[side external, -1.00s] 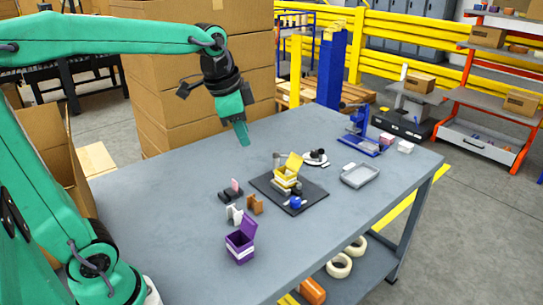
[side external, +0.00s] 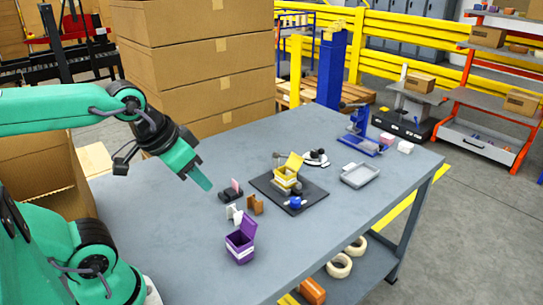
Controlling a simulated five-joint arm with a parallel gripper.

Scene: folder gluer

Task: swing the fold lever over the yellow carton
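The yellow carton (side external: 287,173) stands with its flap raised on a black base plate (side external: 262,184) in the middle of the table. A lever with a blue knob (side external: 295,202) lies at the front of the plate, beside the carton; it looks like the fold lever, though its arm is too small to make out. My gripper (side external: 203,180) is in the air above the left part of the table, pointing down and to the right, well apart from the carton and knob.
A purple open box (side external: 241,241), white and brown small blocks (side external: 255,204) and a dark holder with a pink card (side external: 233,189) stand between my gripper and the plate's front left. A grey tray (side external: 360,175) and blue press (side external: 362,135) are to the right. The table's left front is clear.

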